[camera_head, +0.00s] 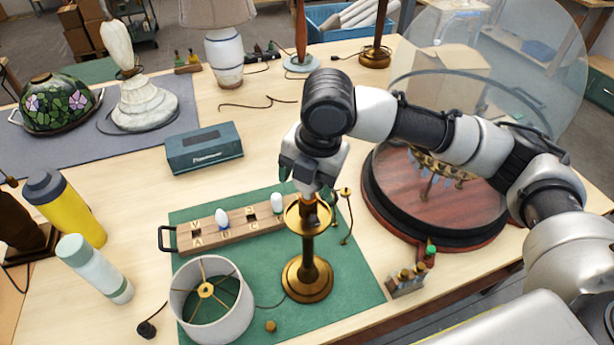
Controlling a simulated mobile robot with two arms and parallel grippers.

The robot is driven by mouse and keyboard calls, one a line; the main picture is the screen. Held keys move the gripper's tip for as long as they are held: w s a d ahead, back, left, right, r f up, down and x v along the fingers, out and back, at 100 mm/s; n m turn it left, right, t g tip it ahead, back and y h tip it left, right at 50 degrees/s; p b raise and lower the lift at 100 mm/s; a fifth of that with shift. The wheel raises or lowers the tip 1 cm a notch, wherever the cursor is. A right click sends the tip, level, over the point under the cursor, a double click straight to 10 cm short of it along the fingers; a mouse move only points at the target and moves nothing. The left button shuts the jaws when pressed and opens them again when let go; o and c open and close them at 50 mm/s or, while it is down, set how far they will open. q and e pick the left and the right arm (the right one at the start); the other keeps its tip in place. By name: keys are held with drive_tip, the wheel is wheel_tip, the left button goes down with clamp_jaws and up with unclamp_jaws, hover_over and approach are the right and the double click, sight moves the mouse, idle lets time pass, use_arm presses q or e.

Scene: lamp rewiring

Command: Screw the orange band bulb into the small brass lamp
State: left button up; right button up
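The small brass lamp (307,280) stands upright on the green mat (355,290), with a round base, a stem and a wide brass dish near its top. My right gripper (312,188) points down directly over the lamp's top. Its fingertips are at the socket area and hide it, so I cannot tell whether they hold a bulb. No orange band shows. A wooden bulb rack (245,232) with letters lies behind the lamp, to the left. It holds a white bulb with a blue band (222,217) and another white bulb (277,202). My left gripper is out of view.
A drum lampshade (212,305) stands left of the lamp. A round dark-rimmed wooden stand (440,205) with a clear disc is at right. Small fittings (405,281) sit at the mat's right edge. Bottles (95,268) and a teal box (204,150) are farther left.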

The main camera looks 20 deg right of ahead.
drive_tip(key=c, duration=0.7)
drive_tip(key=shift+o, duration=0.2)
drive_tip(key=m, duration=0.5)
drive_tip(key=shift+w+a+t+h, duration=0.1)
drive_tip(key=shift+a+t+h, duration=0.05)
drive_tip(key=shift+t+h, duration=0.2)
drive_tip(key=shift+w+m+h, duration=0.1)
drive_tip(key=shift+m+h, duration=0.15)
drive_tip(key=shift+m, duration=1.25)
drive_tip(key=shift+f+m, duration=0.1)
drive_tip(key=shift+m, duration=1)
drive_tip(key=m, duration=0.3)
drive_tip(key=m+h, duration=0.1)
drive_tip(key=m, duration=0.1)
drive_tip(key=shift+w+m, duration=0.2)
drive_tip(key=shift+m, duration=0.2)
